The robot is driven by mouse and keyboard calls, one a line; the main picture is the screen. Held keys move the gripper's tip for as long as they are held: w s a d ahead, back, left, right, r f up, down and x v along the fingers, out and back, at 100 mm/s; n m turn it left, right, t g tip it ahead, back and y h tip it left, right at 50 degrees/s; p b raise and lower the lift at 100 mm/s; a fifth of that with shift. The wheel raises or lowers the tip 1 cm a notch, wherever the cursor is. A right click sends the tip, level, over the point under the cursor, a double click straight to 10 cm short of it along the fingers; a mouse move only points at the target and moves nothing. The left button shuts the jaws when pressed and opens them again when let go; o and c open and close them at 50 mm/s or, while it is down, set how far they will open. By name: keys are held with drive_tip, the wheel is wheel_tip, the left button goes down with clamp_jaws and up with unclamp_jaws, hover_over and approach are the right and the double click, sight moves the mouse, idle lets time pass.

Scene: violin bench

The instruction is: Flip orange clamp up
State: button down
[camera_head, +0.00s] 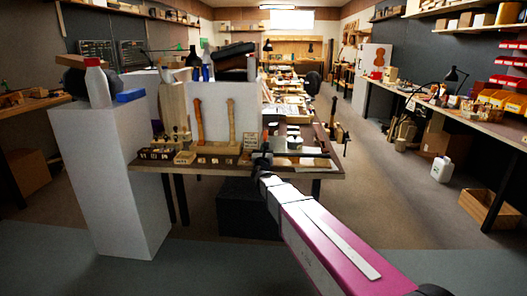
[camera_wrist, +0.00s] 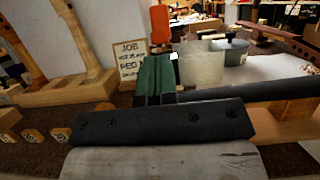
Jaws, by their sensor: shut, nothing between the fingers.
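The orange clamp's handle (camera_wrist: 160,26) stands upright at the top centre of the wrist view. It is just beyond the tips of my gripper (camera_wrist: 158,64), whose green and dark fingers are shut with nothing between them. The fingers hide the handle's lower part, and I cannot tell whether they touch it. In the head view my gripper (camera_head: 262,160) is at the front edge of the workbench (camera_head: 325,172). The clamp is too small to make out clearly there.
Wooden-handled tools (camera_wrist: 83,38) stand in a wooden rack left of the fingers, beside a job sign (camera_wrist: 129,60). A pale cup (camera_wrist: 202,66) and a grey pot (camera_wrist: 236,53) stand behind at right. A white pedestal (camera_head: 110,175) adjoins the bench; floor to the right is open.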

sight(265, 133)
drive_tip(key=shift+r+g, duration=0.65)
drive_tip(key=shift+g, duration=0.05)
idle(0.5)
drive_tip(key=shift+r, duration=0.1)
drive_tip(key=shift+w+r, duration=0.2)
drive_tip(key=shift+r, duration=0.3)
drive_tip(key=shift+w+r, duration=0.2)
drive_tip(key=shift+r, duration=0.3)
drive_tip(key=w+r, duration=0.4)
drive_tip(key=r, duration=0.1)
drive_tip(key=shift+w+d+r, duration=0.1)
drive_tip(key=shift+w+r, duration=0.05)
drive_tip(key=shift+w, duration=0.15)
drive_tip(key=shift+x, duration=2.1)
drive_tip(key=shift+r, duration=0.25)
